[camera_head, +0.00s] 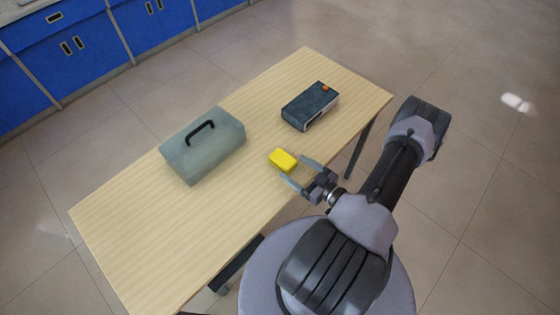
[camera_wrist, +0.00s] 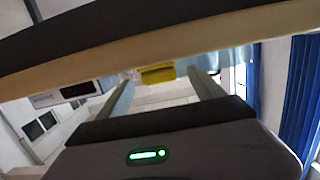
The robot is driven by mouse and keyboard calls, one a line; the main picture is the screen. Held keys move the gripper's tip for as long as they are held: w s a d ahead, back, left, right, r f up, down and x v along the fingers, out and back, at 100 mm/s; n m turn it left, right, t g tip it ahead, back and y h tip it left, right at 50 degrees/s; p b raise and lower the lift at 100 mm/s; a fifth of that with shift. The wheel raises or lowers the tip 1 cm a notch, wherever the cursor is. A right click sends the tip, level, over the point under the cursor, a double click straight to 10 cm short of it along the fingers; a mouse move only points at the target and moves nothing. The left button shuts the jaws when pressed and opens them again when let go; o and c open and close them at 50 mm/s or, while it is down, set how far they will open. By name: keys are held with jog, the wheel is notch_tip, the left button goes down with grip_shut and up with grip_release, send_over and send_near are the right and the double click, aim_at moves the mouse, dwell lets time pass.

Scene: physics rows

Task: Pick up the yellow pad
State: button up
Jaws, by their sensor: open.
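The yellow pad (camera_head: 283,160) is a small bright block lying on the wooden table (camera_head: 150,240), near its middle. My gripper (camera_head: 300,172) is open in the head view, with its fingers spread toward the pad from the lower right. One finger is close to the pad; I cannot tell whether it touches. In the wrist view the pad (camera_wrist: 158,74) shows ahead, between and beyond the two fingers (camera_wrist: 160,88). Nothing is held between the fingers.
A grey-green case with a black handle (camera_head: 205,148) stands left of the pad. A dark box with an orange knob (camera_head: 310,106) stands behind it to the right. Blue cabinets (camera_head: 75,45) line the far left. Bare table lies at the front left.

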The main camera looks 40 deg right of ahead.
aim_at(274, 152)
jog(key=w+b, duration=0.1)
jog(key=w, duration=0.5)
jog(key=w+b, duration=0.1)
jog(key=w, duration=0.2)
jog(key=shift+w+a+f+b, duration=0.1)
jog(key=shift+a+f+b, duration=0.2)
jog(key=shift+a+b, duration=0.05)
